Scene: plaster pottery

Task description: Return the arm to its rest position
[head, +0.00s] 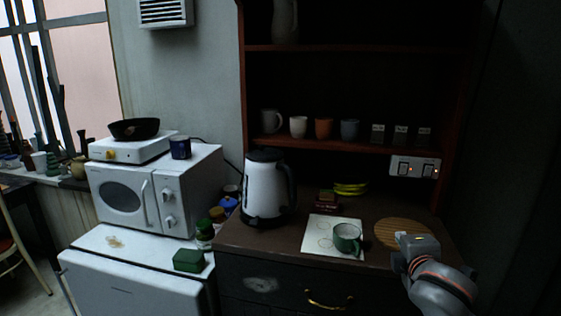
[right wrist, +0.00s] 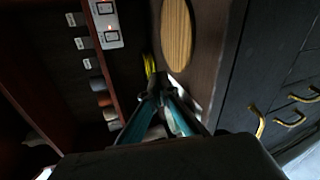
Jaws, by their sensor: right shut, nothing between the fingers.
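My right arm (head: 440,284) comes in from the lower right in the head view. My right gripper (head: 401,240) is over the front right of the dark counter, beside the round wooden board. In the right wrist view the gripper (right wrist: 158,98) has its fingers together at the tips with nothing between them. A green cup (head: 347,238) stands on a white sheet (head: 318,245) to the left of the gripper, apart from it. My left gripper is not in the head view.
The round wooden board (head: 385,231) lies on the counter, also in the right wrist view (right wrist: 177,35). A white kettle (head: 263,190) stands left. Yellow bananas (head: 351,188) lie behind. Mugs (head: 298,127) line the shelf above. A switch panel (head: 414,168) is on the right.

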